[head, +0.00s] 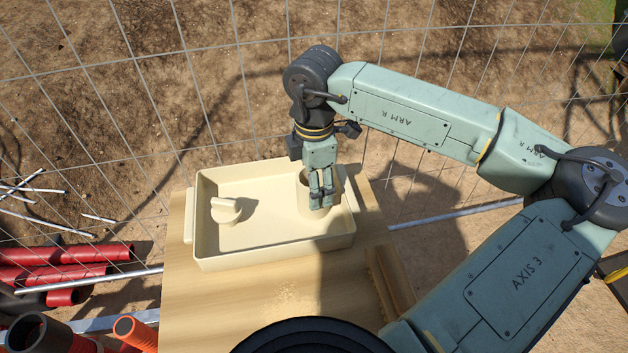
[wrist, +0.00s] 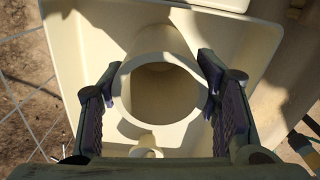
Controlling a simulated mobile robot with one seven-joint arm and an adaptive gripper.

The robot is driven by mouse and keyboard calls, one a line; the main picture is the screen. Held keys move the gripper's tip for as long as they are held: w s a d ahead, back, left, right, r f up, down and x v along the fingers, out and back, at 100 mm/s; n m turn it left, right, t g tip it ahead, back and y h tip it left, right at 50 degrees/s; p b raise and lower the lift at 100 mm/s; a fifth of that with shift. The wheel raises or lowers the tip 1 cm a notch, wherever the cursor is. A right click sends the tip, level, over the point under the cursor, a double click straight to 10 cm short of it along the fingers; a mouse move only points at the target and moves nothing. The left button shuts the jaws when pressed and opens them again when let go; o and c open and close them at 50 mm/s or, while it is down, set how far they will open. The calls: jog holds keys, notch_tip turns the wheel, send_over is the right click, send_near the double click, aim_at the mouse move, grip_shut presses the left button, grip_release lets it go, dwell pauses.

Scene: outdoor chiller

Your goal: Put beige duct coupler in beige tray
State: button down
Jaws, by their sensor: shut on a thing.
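The beige duct coupler (wrist: 160,59) is a round, hollow ring seen end-on between my gripper's two fingers in the wrist view. In the head view the coupler (head: 340,184) is partly hidden behind my gripper (head: 322,202). My gripper points down and is shut on the coupler; the fingers (wrist: 160,98) press its opposite sides. The coupler is inside the outline of the beige tray (head: 275,258), at its right end. I cannot tell whether it touches the tray floor. The tray is shallow and rectangular, and also shows in the wrist view (wrist: 75,50).
Another beige fitting (head: 226,209) sits in the tray's left half. The tray stands on a wooden table (head: 220,300) with a raised strip (head: 388,285) at right. A wire fence (head: 120,150) runs behind. Red pipes (head: 70,262) lie at lower left.

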jog(key=c, duration=0.6)
grip_release()
jog(key=shift+f, duration=0.1)
jog(key=shift+o, duration=0.2)
jog(key=shift+r+p, duration=0.3)
jog(key=shift+r, duration=0.05)
notch_tip(320, 180, up, 12)
jog(key=b, duration=0.2)
jog(key=shift+f, duration=0.2)
